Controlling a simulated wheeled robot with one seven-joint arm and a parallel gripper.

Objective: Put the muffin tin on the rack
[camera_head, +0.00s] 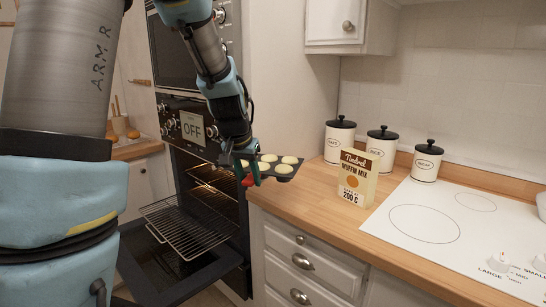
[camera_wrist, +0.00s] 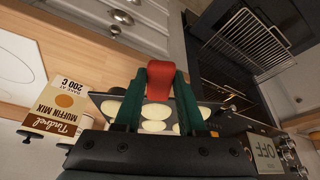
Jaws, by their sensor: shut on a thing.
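A dark muffin tin (camera_head: 281,168) with several pale muffins is held in the air just off the counter's left end. My gripper (camera_head: 250,178) is shut on the tin's near side, where a red piece shows. In the wrist view my gripper (camera_wrist: 158,95) has its green fingers around a red grip (camera_wrist: 160,78), with the tin (camera_wrist: 110,106) behind them. The wire rack (camera_head: 185,228) is pulled out of the open lower oven, to the left of and below the tin. It is empty. The rack (camera_wrist: 252,47) also shows in the wrist view's upper right.
The oven door (camera_head: 180,275) hangs open below the rack. A muffin mix box (camera_head: 357,178) stands on the wooden counter (camera_head: 310,195), with several white canisters and a cooktop (camera_head: 440,215) beyond. Drawers with handles lie under the counter.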

